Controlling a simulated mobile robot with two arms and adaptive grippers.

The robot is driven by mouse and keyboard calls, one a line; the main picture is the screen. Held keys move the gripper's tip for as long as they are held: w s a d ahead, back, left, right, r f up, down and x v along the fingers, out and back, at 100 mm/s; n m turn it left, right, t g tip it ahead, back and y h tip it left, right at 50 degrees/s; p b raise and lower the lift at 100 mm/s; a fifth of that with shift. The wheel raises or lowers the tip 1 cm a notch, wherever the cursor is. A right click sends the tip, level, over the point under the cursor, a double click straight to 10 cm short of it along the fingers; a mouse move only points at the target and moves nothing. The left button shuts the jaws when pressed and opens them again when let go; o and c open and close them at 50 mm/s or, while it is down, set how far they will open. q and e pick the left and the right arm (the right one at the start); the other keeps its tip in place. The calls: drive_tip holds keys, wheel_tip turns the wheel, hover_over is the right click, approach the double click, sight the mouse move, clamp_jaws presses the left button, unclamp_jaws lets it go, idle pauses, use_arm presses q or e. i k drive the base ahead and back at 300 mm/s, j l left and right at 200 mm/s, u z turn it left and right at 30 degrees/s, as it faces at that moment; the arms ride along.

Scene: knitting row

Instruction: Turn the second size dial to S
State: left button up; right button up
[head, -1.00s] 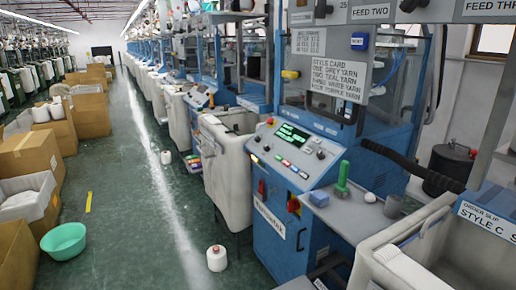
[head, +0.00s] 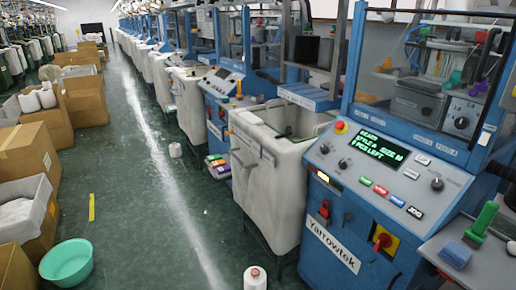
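A dial with a white scale (head: 461,122) sits behind the machine's frame. A farther machine has a similar small panel (head: 222,73), too small to read. I cannot tell which is the second size dial. Neither gripper is in view.
Coloured buttons (head: 380,190) and a red-yellow switch (head: 383,241) are close to the panel knobs. A white bin (head: 262,190) stands left of the machine. The green aisle floor (head: 150,220) is largely open.

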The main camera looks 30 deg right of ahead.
sight(342, 163)
drive_tip(key=i+j+z, duration=0.1)
drive_tip(key=i+z, duration=0.15)
drive_tip(key=i, duration=0.25)
drive_tip(key=i+j+z, duration=0.3)
drive_tip(key=i, duration=0.2)
drive_tip(key=i+j+z, duration=0.25)
drive_tip(key=i, duration=0.2)
